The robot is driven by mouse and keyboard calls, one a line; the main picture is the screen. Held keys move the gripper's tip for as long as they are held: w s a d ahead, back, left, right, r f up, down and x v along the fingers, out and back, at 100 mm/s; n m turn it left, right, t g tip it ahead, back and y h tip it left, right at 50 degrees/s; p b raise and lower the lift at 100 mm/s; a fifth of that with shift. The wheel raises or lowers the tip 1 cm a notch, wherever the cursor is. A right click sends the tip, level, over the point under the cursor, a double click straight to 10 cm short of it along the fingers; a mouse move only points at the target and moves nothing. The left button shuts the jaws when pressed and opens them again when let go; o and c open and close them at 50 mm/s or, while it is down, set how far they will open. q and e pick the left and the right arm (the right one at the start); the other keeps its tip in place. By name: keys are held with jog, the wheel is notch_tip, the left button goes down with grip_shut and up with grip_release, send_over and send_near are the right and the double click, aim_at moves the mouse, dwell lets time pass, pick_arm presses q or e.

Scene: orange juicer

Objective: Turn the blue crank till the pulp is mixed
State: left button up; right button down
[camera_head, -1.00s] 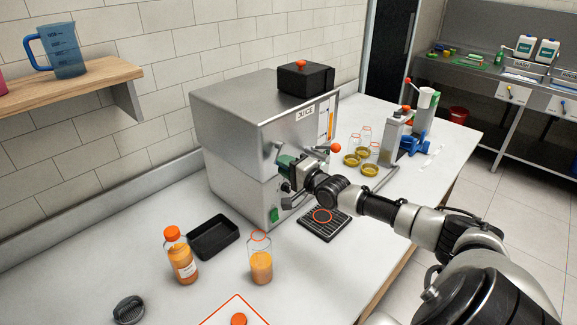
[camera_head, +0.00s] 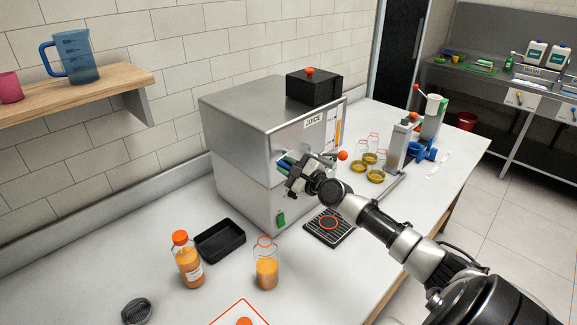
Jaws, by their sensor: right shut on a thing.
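The steel juicer (camera_head: 262,122), marked JUICE, stands on the counter with a black lidded hopper (camera_head: 314,87) on top. My right gripper (camera_head: 291,174) is at the middle of the juicer's front face, shut on what seems to be the blue crank. The gripper and wrist hide nearly all of the crank, so its angle cannot be told. An orange-knobbed lever (camera_head: 342,156) sticks out just right of the gripper. The pulp inside the juicer is not visible. My left gripper is out of view.
A black drip grate (camera_head: 328,229) lies below my right arm. A filled bottle (camera_head: 188,262), an open bottle (camera_head: 266,272) and a black tray (camera_head: 220,240) stand at the front left. Yellow dishes (camera_head: 376,176) and a press stand (camera_head: 397,148) are at the right.

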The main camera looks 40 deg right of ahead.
jog(key=shift+r+m+p, duration=0.6)
jog(key=shift+m+p, duration=0.1)
jog(key=shift+m, duration=0.3)
jog(key=m+p, duration=0.1)
jog(key=r+m+p, duration=0.1)
jog(key=m+p, duration=0.1)
jog(key=r+m+p, duration=0.1)
jog(key=shift+d+m, duration=0.2)
jog(key=shift+m, duration=0.1)
jog(key=shift+d+r+m+p, duration=0.2)
jog(key=shift+m+p, duration=0.7)
jog(key=shift+p, duration=0.05)
jog(key=shift+d+r+m+p, duration=0.25)
jog(key=shift+m+p, duration=0.25)
jog(key=shift+m, duration=0.5)
jog(key=shift+w+d+r+m, duration=0.1)
jog(key=shift+d+m, duration=0.15)
jog(key=shift+m, duration=0.65)
jog(key=c, duration=1.2)
grip_release()
jog(key=shift+c, duration=0.2)
jog(key=shift+d, duration=0.1)
